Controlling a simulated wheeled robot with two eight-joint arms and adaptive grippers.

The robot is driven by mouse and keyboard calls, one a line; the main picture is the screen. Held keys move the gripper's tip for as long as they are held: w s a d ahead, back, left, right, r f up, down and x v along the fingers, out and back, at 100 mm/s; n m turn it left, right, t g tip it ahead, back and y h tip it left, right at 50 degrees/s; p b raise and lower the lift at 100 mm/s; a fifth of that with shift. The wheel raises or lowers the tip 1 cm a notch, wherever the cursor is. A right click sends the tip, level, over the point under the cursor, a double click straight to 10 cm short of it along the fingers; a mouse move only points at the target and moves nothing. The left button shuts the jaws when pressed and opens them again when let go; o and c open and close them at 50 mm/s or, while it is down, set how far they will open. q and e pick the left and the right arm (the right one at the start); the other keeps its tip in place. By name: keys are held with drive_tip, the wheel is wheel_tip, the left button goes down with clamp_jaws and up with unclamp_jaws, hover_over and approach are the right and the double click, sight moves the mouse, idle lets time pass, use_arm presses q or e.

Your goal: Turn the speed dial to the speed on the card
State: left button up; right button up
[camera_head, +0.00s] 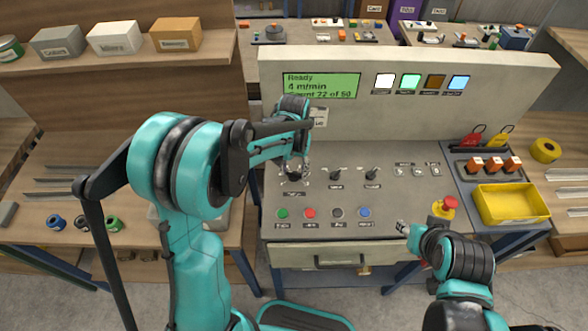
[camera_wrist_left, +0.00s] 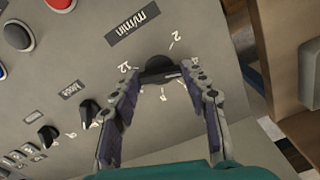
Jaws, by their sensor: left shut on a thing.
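The black speed dial (camera_wrist_left: 158,68) sits on the sloped panel under the label m/min, with printed numbers around it; 2, 4 and 12 are readable. My left gripper (camera_head: 297,172) is over the dial at the panel's left side. In the left wrist view its two fingers (camera_wrist_left: 160,90) are shut on the dial, one on each side. A light mark on the dial points roughly towards the 4. The green display (camera_head: 318,86) reads Ready, 4 m/min and a count. A pale card (camera_head: 319,117) below it is mostly hidden by my left arm. My right gripper (camera_head: 403,228) is small in view, near the panel's right front edge.
Two black selector knobs (camera_head: 336,174) stand right of the dial. A row of coloured buttons (camera_head: 310,213) lies in front. A red emergency stop (camera_head: 448,202) and a yellow bin (camera_head: 507,204) are at the right. Wooden benches flank the machine.

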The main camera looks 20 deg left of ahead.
sight(294, 173)
use_arm(q)
drive_tip(key=shift+n, duration=0.3)
idle(0.4)
drive_tip(key=o, duration=1.2)
drive_tip(key=shift+c, duration=0.2)
drive_tip(key=shift+r, duration=0.1)
wheel_tip(294, 173, up, 12)
drive_tip(key=shift+s, duration=0.1)
drive_tip(key=s+a+f+t, duration=0.1)
drive_tip(key=s+t, duration=0.2)
drive_tip(key=s, duration=0.5)
drive_tip(key=s+a+t+b, duration=0.1)
drive_tip(key=s+t, duration=0.3)
drive_tip(key=s, duration=0.5)
drive_tip(key=shift+a+f+b, duration=0.3)
drive_tip(key=shift+a+f, duration=0.1)
